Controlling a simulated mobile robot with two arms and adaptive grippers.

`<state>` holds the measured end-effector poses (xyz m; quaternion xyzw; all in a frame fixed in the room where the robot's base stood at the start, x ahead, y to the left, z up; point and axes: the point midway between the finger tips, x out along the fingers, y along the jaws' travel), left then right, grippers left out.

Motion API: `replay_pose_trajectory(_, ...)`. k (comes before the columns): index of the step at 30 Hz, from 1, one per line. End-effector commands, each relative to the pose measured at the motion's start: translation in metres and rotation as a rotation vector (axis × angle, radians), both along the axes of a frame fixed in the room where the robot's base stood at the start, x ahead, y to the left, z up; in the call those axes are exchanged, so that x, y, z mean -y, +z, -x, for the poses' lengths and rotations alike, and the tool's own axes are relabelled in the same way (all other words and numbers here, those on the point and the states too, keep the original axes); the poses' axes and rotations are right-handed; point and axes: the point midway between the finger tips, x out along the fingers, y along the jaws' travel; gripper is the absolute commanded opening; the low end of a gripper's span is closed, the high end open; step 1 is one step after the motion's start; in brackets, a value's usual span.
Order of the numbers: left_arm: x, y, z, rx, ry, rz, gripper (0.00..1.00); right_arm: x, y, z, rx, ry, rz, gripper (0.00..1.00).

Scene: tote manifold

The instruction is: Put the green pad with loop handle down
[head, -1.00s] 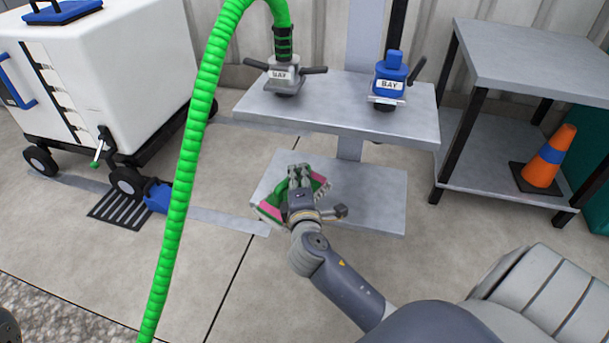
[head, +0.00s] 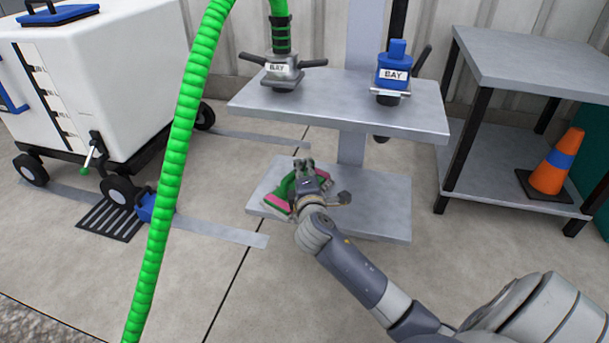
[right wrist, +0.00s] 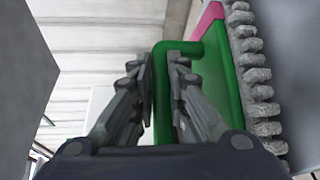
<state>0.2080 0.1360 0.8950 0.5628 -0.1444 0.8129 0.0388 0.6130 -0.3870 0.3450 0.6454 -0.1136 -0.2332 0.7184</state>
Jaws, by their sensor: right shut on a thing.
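The green pad with loop handle (head: 281,193) has a green body, pink ends and a grey bristly underside. In the head view it is at the left part of the lower grey shelf (head: 380,205). My right gripper (head: 303,165) is shut on its loop handle. In the right wrist view the green handle (right wrist: 190,48) runs between the fingers (right wrist: 163,85), and the grey bristles (right wrist: 255,75) lie along the right, close to a grey surface. Whether the bristles touch the shelf I cannot tell. My left gripper is not in view.
The upper shelf (head: 340,112) overhangs behind, with a grey BAY coupling (head: 284,72) on a green hose (head: 170,170) and a blue BAY coupling (head: 393,75). A white wheeled tote (head: 100,70) stands left. An orange cone (head: 553,165) sits on the right rack.

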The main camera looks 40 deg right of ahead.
Motion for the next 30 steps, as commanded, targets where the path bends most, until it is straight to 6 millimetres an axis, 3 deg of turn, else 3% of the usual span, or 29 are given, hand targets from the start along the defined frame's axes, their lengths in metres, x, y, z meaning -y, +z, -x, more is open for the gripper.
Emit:
replay_pose_trajectory(10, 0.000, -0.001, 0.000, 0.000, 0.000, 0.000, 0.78, 0.000, -0.002, 0.000, 0.001, 0.000, 0.000, 0.00)
replay_pose_trajectory(11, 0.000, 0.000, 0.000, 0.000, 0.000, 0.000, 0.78, 0.000, -0.002, 0.000, 0.000, 0.000, 0.000, 0.21)
replay_pose_trajectory(13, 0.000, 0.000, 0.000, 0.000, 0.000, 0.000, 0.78, 0.000, -0.002, 0.000, 0.000, 0.000, 0.000, 0.34)
replay_pose_trajectory(25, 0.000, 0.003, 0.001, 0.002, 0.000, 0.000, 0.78, -0.001, 0.003, 0.001, 0.000, 0.001, 0.000, 0.34)
replay_pose_trajectory(30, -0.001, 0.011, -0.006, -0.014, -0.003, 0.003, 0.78, -0.012, 0.007, 0.021, -0.004, 0.002, -0.001, 0.34)
